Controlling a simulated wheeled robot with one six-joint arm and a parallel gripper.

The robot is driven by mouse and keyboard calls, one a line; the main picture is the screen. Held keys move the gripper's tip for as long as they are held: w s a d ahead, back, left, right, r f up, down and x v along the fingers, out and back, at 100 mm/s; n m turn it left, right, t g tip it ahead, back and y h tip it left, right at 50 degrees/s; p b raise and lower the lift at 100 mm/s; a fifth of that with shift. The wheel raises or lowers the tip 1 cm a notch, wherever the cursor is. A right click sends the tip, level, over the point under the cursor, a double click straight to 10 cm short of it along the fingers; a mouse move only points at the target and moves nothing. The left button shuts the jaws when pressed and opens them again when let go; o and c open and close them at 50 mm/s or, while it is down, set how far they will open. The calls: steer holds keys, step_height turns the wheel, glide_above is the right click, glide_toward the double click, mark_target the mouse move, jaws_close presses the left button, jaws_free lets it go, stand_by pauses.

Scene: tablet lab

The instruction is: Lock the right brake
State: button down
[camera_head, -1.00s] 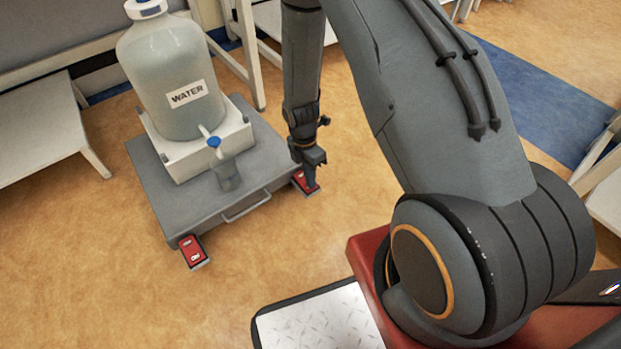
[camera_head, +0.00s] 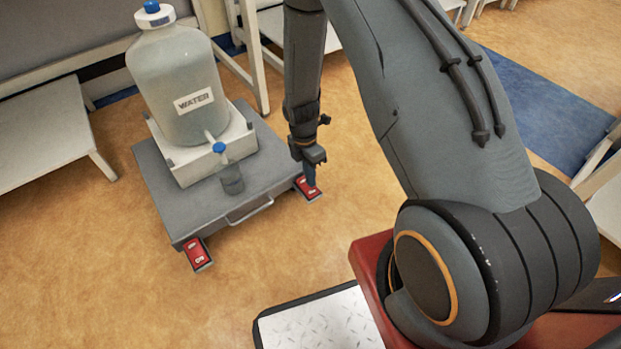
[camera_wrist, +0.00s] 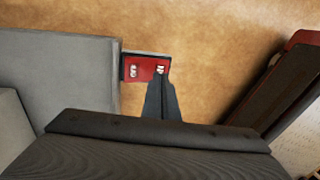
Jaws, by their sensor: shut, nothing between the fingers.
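The right brake (camera_head: 306,189) is a red pedal at the cart's front right corner, near the floor. It also shows in the wrist view (camera_wrist: 141,69), with two white marks on it. My gripper (camera_head: 310,185) points down at this pedal, and its fingers are closed together with nothing between them. In the wrist view the fingertips (camera_wrist: 161,76) overlap the pedal's right mark; I cannot tell whether they touch it. The left brake (camera_head: 197,254) is a similar red pedal at the cart's front left corner, apart from my gripper.
The grey cart (camera_head: 185,222) carries a large water bottle (camera_head: 180,85) on a white stand (camera_head: 190,168), with a small cup (camera_head: 232,180) under its tap. A front handle (camera_head: 250,212) sits between the pedals. White tables (camera_head: 45,125) stand behind and left. Floor in front is clear.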

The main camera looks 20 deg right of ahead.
mark_target(314, 193)
step_height(314, 193, up, 12)
steer(key=s+p, duration=0.1)
steer(key=p, duration=0.4)
steer(key=shift+s+d, duration=0.3)
steer(key=shift+s, duration=0.1)
steer(key=shift+f, duration=0.1)
